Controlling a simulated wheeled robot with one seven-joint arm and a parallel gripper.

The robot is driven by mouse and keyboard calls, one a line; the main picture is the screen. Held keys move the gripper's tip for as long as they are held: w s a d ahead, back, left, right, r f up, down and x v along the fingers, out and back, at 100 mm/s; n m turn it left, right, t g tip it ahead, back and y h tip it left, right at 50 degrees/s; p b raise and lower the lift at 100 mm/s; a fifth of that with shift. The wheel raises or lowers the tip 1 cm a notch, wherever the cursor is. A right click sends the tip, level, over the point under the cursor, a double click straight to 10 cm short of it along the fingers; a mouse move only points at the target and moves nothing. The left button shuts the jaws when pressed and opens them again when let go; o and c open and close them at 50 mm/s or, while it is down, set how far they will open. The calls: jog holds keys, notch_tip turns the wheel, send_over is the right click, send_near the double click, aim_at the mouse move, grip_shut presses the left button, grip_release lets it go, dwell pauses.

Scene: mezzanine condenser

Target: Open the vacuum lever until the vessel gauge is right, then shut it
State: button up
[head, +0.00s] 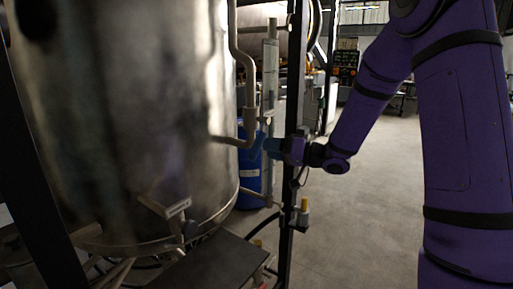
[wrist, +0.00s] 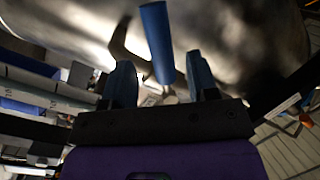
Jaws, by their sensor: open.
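A blue bar, which looks like the lever handle (wrist: 157,40), runs down the middle of the wrist view. Its lower end reaches the gap between the two blue fingers of my gripper (wrist: 163,82). The fingers are apart, one on each side of that end, with visible space around it. In the head view my gripper (head: 271,147) is beside the vessel's side pipe, and the lever cannot be told apart from the blue fingers there. The large steel vessel (head: 130,110) fills the left. I cannot make out a vessel gauge in either view.
A dark upright post (head: 295,80) stands right by my gripper. A bent pipe (head: 250,85) runs down the vessel's right side. A blue drum (head: 250,180) stands behind. A yellow-topped fitting (head: 304,206) sits low on the post. Open floor (head: 370,200) lies to the right.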

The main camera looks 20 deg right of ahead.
aim_at(257, 147)
jog(key=shift+x, duration=2.55)
grip_shut()
